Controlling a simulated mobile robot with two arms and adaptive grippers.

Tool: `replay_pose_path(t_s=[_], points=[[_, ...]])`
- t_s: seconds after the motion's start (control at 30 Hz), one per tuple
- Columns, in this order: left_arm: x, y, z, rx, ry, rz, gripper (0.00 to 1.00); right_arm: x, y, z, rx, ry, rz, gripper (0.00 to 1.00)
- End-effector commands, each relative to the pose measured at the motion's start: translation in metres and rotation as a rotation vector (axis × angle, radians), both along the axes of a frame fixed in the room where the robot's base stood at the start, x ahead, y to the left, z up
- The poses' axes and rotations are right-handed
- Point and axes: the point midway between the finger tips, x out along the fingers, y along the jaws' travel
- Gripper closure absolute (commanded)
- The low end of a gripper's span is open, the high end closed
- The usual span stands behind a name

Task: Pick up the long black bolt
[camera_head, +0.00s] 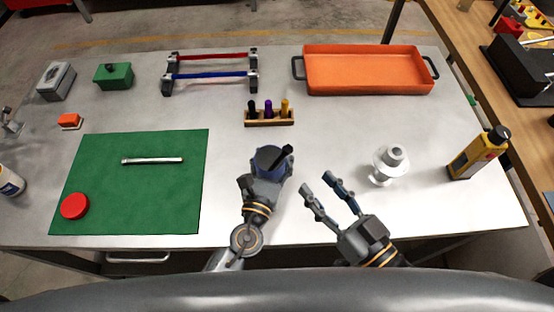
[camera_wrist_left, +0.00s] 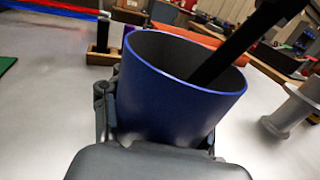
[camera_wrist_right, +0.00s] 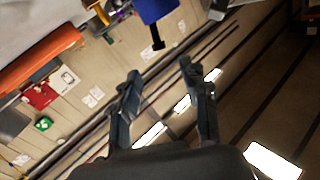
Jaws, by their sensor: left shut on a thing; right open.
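The long black bolt (camera_head: 284,156) leans out of a blue cup (camera_head: 266,158), its lower part hidden inside. It shows large in the left wrist view (camera_wrist_left: 235,45), slanting up over the cup's rim (camera_wrist_left: 180,95). My left gripper (camera_head: 265,174) is shut on the cup, its fingers around the cup's sides. My right gripper (camera_head: 317,183) is open and empty, to the right of the cup and nearer to me. In the right wrist view the bolt's end (camera_wrist_right: 157,38) sticks out of the cup (camera_wrist_right: 155,10), beyond my open fingertips (camera_wrist_right: 160,69).
A white flanged part (camera_head: 390,165) and a yellow bottle (camera_head: 475,158) stand to the right. A wooden block with pegs (camera_head: 269,122) and an orange tray (camera_head: 365,78) lie behind. A green mat (camera_head: 160,210) with a metal rod (camera_head: 152,160) is left.

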Motion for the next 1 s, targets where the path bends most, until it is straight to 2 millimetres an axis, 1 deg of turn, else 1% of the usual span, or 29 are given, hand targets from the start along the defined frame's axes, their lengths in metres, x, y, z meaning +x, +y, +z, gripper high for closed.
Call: replay_pose_path(t_s=[0.07, 0.13, 0.3, 0.4, 0.63, 0.83, 0.9, 1.0], points=[[0.000, 0.000, 0.000, 0.000, 0.000, 0.000, 0.90, 0.002, 0.001, 0.000, 0.011, 0.003, -0.010, 0.55], [0.000, 0.000, 0.000, 0.000, 0.000, 0.000, 0.90, 0.009, 0.005, 0.000, 0.015, 0.000, -0.013, 0.55], [0.000, 0.000, 0.000, 0.000, 0.000, 0.000, 0.90, 0.035, 0.021, 0.001, 0.017, -0.001, -0.012, 0.55], [0.000, 0.000, 0.000, 0.000, 0.000, 0.000, 0.90, 0.047, 0.029, 0.000, 0.014, 0.002, -0.011, 0.55], [0.000, 0.000, 0.000, 0.000, 0.000, 0.001, 0.90, 0.061, 0.038, 0.000, 0.013, 0.003, -0.009, 0.55], [0.000, 0.000, 0.000, 0.000, 0.000, 0.000, 0.90, 0.088, 0.053, 0.002, 0.014, 0.002, -0.010, 0.55], [0.000, 0.000, 0.000, 0.000, 0.000, 0.000, 0.90, 0.095, 0.057, 0.001, 0.013, 0.003, -0.009, 0.55], [0.000, 0.000, 0.000, 0.000, 0.000, 0.000, 0.90, 0.100, 0.060, 0.001, 0.013, 0.004, -0.008, 0.55]])
